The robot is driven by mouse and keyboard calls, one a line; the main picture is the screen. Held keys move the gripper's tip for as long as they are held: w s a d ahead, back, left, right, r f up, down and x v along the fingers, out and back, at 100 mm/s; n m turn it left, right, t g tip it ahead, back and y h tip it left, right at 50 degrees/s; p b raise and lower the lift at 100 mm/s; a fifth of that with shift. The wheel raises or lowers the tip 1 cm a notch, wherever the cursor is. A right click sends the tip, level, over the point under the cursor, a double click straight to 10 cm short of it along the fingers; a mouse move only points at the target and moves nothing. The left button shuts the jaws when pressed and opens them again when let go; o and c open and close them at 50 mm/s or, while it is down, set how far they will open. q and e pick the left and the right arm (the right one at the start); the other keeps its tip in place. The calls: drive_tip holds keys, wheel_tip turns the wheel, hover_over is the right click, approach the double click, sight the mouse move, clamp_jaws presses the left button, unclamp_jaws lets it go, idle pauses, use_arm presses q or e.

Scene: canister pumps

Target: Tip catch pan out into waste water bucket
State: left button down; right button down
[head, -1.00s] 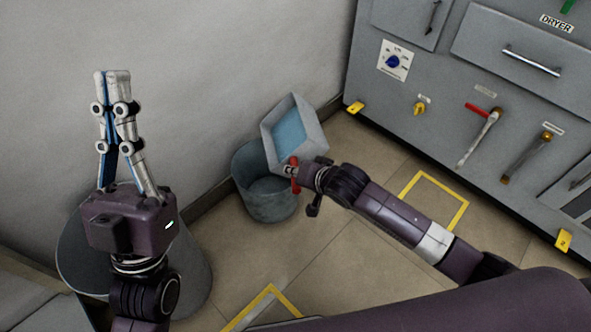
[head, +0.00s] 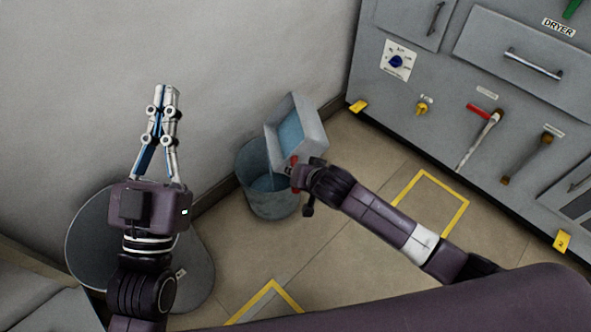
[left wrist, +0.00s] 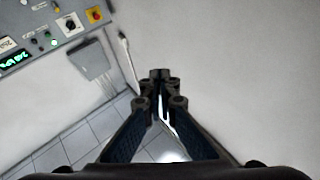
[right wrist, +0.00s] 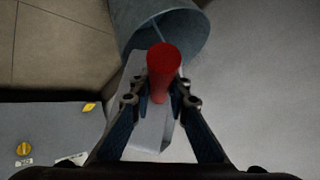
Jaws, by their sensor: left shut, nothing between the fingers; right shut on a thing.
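The grey catch pan (head: 312,122) is steeply tilted above the waste water bucket (head: 270,203), with blue water inside it. A thin stream runs from its lower edge into the grey bucket, where some water shows. My right gripper (head: 297,173) is shut on the pan's red handle (right wrist: 164,62). In the right wrist view the pan (right wrist: 150,135) is partly hidden behind the fingers, and the bucket (right wrist: 190,45) opens beyond the handle. My left gripper (head: 166,92) is shut and empty, pointing up near the wall, left of the bucket; its fingertips also show in the left wrist view (left wrist: 160,75).
A grey dryer cabinet (head: 440,110) with knobs and levers stands at the right. A round grey drum (head: 88,235) is below my left gripper. The wall is close behind the bucket. Tiled floor with yellow markings (head: 435,180) is otherwise open.

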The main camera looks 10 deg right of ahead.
drive_tip(key=shift+a+r+p, duration=0.1)
drive_tip(key=shift+a+p, duration=0.1)
drive_tip(key=shift+p, duration=0.1)
drive_tip(key=shift+a+n+h+p, duration=0.2)
drive_tip(key=shift+n+h+p, duration=0.1)
drive_tip(key=shift+h+p, duration=0.15)
use_arm(q)
wheel_tip(320, 180, down, 12)
drive_tip(key=w+g+y, duration=0.2)
drive_tip(key=g, duration=0.4)
drive_tip(key=shift+w+a+p, duration=0.25)
drive_tip(key=shift+a+p, duration=0.15)
drive_tip(key=shift+a, duration=0.05)
use_arm(e)
drive_tip(key=shift+a+n+h, duration=0.3)
drive_tip(key=shift+a+h, duration=0.05)
drive_tip(key=shift+h, duration=0.3)
use_arm(q)
drive_tip(key=shift+f, duration=0.1)
